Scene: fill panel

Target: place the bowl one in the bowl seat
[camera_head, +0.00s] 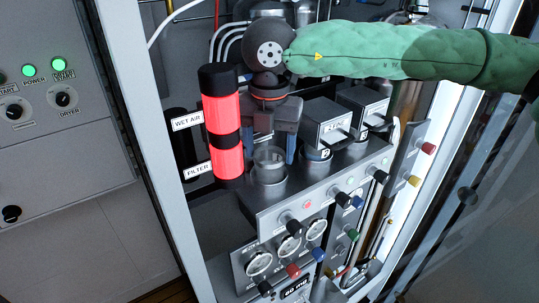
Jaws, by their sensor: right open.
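A small clear bowl (269,156) stands upright at the front left seat of the panel's shelf. The dark round bowl seat (269,177) surrounds its lower part; I cannot tell how deep the bowl sits. My right gripper (274,152) points down from above, its fingers apart on either side of the bowl's upper part. I cannot tell whether a finger touches it. My left gripper is not in view.
A red and black cylinder (222,115) stands close left of my gripper. Grey boxes (326,125) sit close on the right, above more round seats (317,164). Knobs (343,199) stick out along the front. The white cabinet frame (152,135) bounds the left side.

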